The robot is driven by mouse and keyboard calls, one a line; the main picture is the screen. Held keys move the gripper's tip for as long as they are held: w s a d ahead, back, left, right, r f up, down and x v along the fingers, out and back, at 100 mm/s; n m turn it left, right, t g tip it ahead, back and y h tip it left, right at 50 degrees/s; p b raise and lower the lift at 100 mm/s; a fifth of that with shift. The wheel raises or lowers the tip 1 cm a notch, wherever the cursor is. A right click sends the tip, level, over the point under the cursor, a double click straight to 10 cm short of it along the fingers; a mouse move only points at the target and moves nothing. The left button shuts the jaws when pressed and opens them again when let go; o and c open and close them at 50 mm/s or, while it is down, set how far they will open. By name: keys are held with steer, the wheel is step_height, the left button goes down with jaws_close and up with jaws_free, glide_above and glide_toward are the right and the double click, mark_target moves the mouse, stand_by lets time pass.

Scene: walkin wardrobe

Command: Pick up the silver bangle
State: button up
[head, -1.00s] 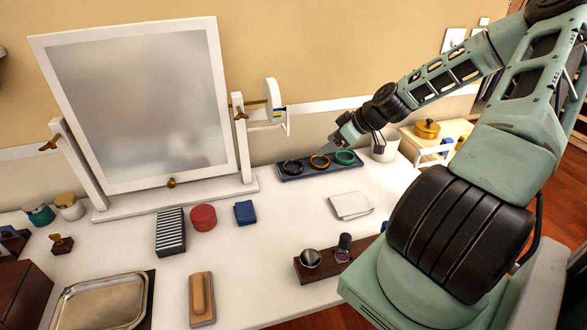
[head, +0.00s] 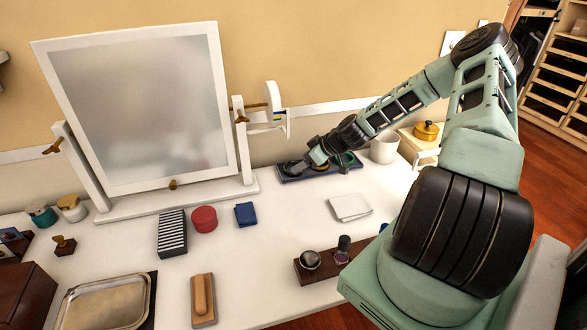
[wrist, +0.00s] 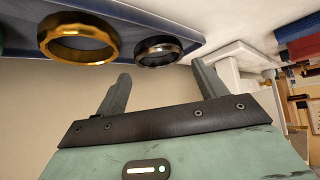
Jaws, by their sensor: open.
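The silver bangle (wrist: 160,46) is a shiny dark-grey ring on the blue tray (head: 345,172), at the tray's left end in the head view. In the wrist view it lies just beyond and roughly between my fingertips, without visible contact. My gripper (wrist: 160,72) is open and empty, its two fingers spread. In the head view my gripper (head: 300,165) is low over the tray's left end and partly hides the silver bangle. The gold bangle (wrist: 78,28) lies beside the silver one, towards the left in the wrist view.
A green bangle (head: 350,159) is at the tray's right end. A white cup (head: 384,148) stands right of the tray. The mirror (head: 150,105) with its white frame stands to the left. A folded white cloth (head: 350,207) lies in front, with clear tabletop around it.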

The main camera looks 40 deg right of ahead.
steer(key=p+x, duration=0.1)
steer(key=x, duration=0.3)
steer(key=shift+f, duration=0.15)
steer(key=c, duration=0.6)
steer(key=shift+c, duration=0.2)
